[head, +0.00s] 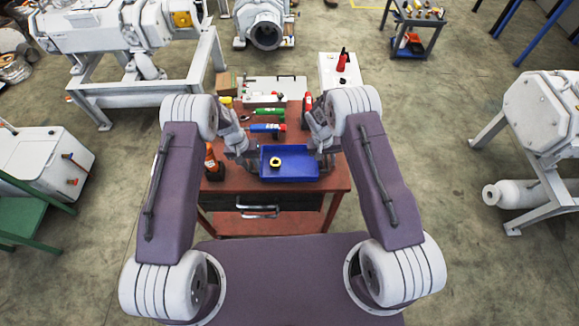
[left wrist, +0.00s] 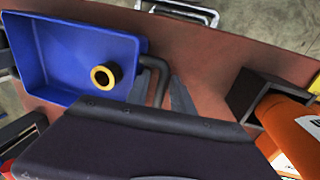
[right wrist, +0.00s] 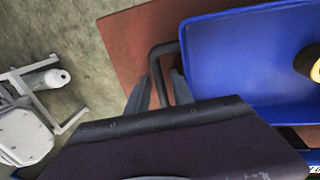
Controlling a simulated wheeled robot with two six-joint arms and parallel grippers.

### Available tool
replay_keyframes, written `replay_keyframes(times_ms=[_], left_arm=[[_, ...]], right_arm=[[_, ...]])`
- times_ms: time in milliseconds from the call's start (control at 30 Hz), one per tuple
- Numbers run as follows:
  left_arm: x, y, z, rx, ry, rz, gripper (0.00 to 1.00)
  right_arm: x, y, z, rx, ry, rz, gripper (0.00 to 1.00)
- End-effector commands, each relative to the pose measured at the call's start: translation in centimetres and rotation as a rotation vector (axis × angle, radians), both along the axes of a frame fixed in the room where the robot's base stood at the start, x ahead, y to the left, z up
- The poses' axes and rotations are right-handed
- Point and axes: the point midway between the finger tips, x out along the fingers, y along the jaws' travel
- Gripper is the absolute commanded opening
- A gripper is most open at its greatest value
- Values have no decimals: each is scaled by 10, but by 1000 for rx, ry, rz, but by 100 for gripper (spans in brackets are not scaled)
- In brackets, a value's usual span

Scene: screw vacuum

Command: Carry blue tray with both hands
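The blue tray (head: 290,163) sits level at the front of the red-brown table, with a black-and-yellow ring (head: 275,162) inside it. It also shows in the left wrist view (left wrist: 65,50) and the right wrist view (right wrist: 240,55). My left gripper (left wrist: 158,88) is at the tray's left black handle (left wrist: 163,68), its fingers apart on either side of the bar. My right gripper (right wrist: 160,82) is at the right black handle (right wrist: 155,60), also with fingers apart around the bar. The palms hide the finger bases; contact with the bars is not clear.
On the table (head: 215,186) an orange-and-black bottle (head: 212,163) stands left of the tray. A blue bottle (head: 267,128) and a green bottle (head: 269,113) lie behind it. A drawer handle (head: 258,210) projects at the front.

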Motion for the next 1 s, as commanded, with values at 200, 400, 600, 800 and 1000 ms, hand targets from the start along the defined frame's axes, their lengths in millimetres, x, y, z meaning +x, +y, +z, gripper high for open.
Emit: replay_keyframes(times_ms=[200,400,600,800,1000], left_arm=[[1,-1,4,-1,-3,1,34],[3,7,42,-2,-7,0,34],[3,16,90,0,-6,1,34],[3,21,115,-1,-1,0,34],[2,22,118,0,1,0,34]], right_arm=[[0,1,0,1,-1,1,34],[0,1,0,1,-1,1,34],[0,1,0,0,0,1,34],[0,0,0,0,0,1,34],[0,1,2,0,-1,1,34]])
